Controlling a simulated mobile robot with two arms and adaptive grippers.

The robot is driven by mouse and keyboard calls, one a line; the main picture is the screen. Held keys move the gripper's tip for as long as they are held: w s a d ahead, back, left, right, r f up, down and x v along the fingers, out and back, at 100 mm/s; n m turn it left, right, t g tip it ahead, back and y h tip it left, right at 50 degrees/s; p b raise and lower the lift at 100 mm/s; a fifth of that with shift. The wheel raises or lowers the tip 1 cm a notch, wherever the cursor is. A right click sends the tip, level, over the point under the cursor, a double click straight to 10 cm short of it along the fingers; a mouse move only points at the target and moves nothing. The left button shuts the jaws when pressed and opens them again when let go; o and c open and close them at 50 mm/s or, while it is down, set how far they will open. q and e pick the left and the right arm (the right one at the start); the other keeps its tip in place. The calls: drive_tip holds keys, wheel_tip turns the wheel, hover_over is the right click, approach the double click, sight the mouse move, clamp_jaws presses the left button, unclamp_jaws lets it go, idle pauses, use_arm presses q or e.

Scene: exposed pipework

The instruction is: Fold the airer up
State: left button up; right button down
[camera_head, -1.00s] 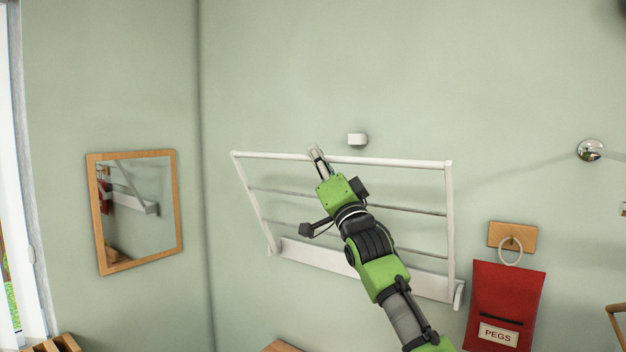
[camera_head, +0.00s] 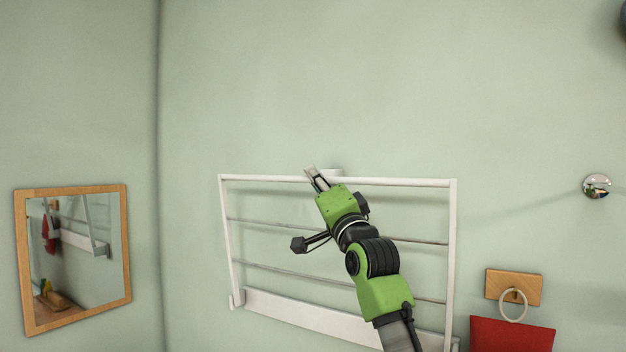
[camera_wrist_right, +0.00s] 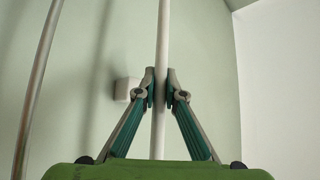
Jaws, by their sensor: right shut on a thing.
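The white wall airer (camera_head: 400,182) has its frame raised close to the wall, nearly upright, above its long white base board (camera_head: 300,311). My right gripper (camera_head: 315,177) is at the airer's top bar, left of its middle. In the right wrist view, the two fingers (camera_wrist_right: 161,90) are shut on the white top bar (camera_wrist_right: 163,40). A small white wall catch (camera_head: 332,172) is just behind the bar at the gripper; it also shows left of the fingers in the right wrist view (camera_wrist_right: 126,89). I cannot tell whether bar and catch touch. My left gripper is not in view.
A wood-framed mirror (camera_head: 72,257) hangs at left past the room corner. A red peg bag (camera_head: 512,335) hangs from a ring on a wooden block (camera_head: 513,287) at right. A chrome knob (camera_head: 597,186) is on the wall higher up. The wall above the airer is clear.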

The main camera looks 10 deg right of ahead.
drive_tip(key=shift+w+f, duration=0.15)
drive_tip(key=shift+f, duration=0.15)
drive_tip(key=c, duration=2.3)
unclamp_jaws()
drive_tip(key=shift+o, duration=1.1)
drive_tip(key=shift+d, duration=0.1)
drive_tip(key=shift+w+d, duration=0.1)
drive_tip(key=shift+r, duration=0.1)
drive_tip(key=shift+s, duration=0.4)
drive_tip(key=v, duration=1.1)
drive_tip(key=shift+d+f, duration=0.15)
drive_tip(key=shift+f, duration=0.05)
